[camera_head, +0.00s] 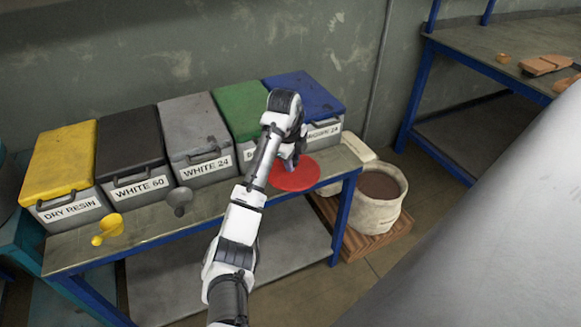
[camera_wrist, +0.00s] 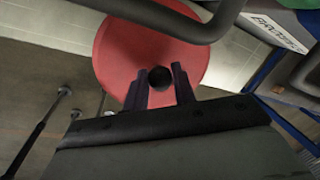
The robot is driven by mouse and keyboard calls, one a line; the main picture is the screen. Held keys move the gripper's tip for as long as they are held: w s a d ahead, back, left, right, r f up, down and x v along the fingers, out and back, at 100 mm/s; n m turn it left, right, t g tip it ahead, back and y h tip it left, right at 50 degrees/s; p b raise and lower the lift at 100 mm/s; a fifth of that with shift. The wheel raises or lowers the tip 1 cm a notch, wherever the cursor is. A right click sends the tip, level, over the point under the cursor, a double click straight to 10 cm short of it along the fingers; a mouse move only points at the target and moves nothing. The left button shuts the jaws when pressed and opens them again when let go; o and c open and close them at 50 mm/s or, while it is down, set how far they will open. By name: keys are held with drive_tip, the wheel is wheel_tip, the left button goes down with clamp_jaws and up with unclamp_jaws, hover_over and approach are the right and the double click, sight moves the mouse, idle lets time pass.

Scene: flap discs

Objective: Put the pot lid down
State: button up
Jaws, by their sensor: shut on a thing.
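The pot lid is a round red disc (camera_head: 297,176) at the right end of the bench in the head view. It fills the upper middle of the wrist view (camera_wrist: 115,55). Its black knob (camera_wrist: 160,78) sits between the two dark fingers of my gripper (camera_wrist: 158,82), which is shut on it. In the head view my gripper (camera_head: 289,163) is above the lid and partly hides it. I cannot tell whether the lid touches the bench top.
The bench (camera_head: 150,228) carries several lidded bins in a row, including a yellow one (camera_head: 62,165) and a blue one (camera_head: 303,97). A yellow scoop (camera_head: 110,227) and a grey scoop (camera_head: 180,198) lie in front. An open sack (camera_head: 375,210) stands on a pallet at right.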

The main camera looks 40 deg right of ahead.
sight(286, 172)
drive_tip(key=shift+w+d, duration=0.1)
drive_tip(key=shift+w, duration=0.45)
drive_tip(key=shift+f+p, duration=0.65)
drive_tip(key=shift+f, duration=1.05)
drive_tip(key=shift+f, duration=0.2)
drive_tip(key=o, duration=1)
drive_tip(key=r, duration=0.4)
drive_tip(key=a+r, duration=0.1)
drive_tip(key=r, duration=0.3)
drive_tip(key=a+r, duration=0.1)
drive_tip(key=r, duration=0.3)
drive_tip(key=shift+s+r, duration=0.1)
drive_tip(key=shift+s, duration=0.3)
